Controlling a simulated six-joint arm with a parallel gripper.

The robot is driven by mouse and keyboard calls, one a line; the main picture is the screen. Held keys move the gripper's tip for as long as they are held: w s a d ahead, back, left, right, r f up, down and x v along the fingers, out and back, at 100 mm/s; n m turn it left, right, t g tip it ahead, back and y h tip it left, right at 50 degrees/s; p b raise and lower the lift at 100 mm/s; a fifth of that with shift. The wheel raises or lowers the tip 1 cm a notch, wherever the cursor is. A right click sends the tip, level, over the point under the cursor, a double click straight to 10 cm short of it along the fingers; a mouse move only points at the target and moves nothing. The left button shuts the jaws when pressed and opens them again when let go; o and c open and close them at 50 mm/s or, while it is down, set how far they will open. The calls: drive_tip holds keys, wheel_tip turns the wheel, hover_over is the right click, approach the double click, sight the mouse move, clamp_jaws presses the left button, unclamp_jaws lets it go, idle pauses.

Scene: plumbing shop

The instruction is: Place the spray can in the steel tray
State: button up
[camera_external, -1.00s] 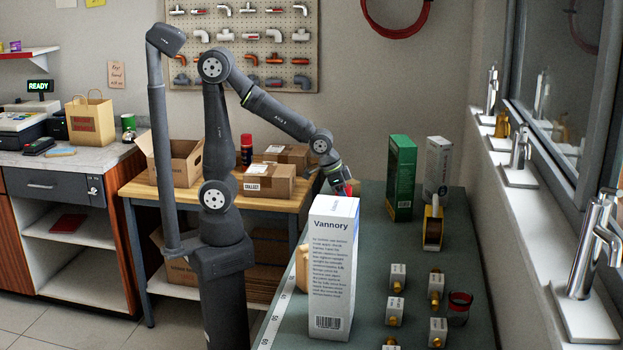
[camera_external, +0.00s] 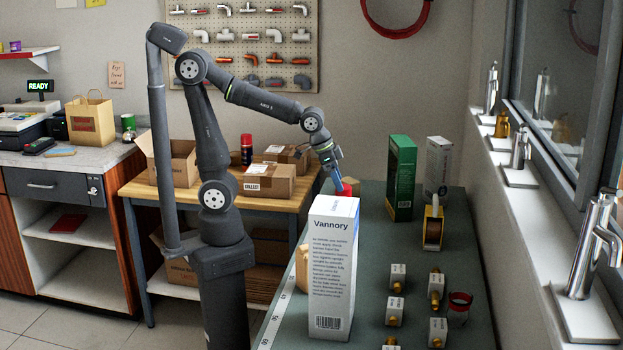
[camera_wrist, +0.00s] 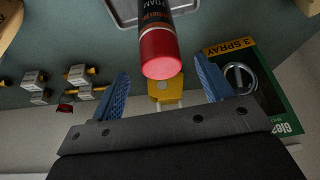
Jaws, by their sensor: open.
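The spray can (camera_wrist: 156,30) has a red cap and a dark body. In the wrist view its cap end points towards me, midway between the blue fingers with a gap on each side. My gripper (camera_wrist: 160,88) is open and empty. In the external view the gripper (camera_external: 335,172) is just above the can's red cap (camera_external: 349,187), and the white Vannory box hides the body. The steel tray's rim (camera_wrist: 119,25) shows at the top of the wrist view, partly behind the can. I cannot tell whether the can rests in it. The Vannory box hides the tray in the external view.
The tall Vannory box (camera_external: 331,270) stands nearest the external camera. A green box (camera_external: 401,178), a grey-white box (camera_external: 438,165) and a yellow tape dispenser (camera_external: 433,228) stand to the right. Several brass valves with white tags (camera_external: 396,278) stand further forward. Green bench surface lies free between.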

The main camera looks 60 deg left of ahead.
sight(345, 193)
drive_tip(key=v, duration=0.4)
drive_tip(key=shift+s+r, duration=0.1)
drive_tip(key=shift+r, duration=0.2)
drive_tip(key=x, duration=1)
drive_tip(key=shift+w+d+f, duration=0.15)
drive_tip(key=shift+w+f, duration=0.05)
drive_tip(key=shift+w, duration=0.15)
drive_tip(key=shift+r, duration=0.1)
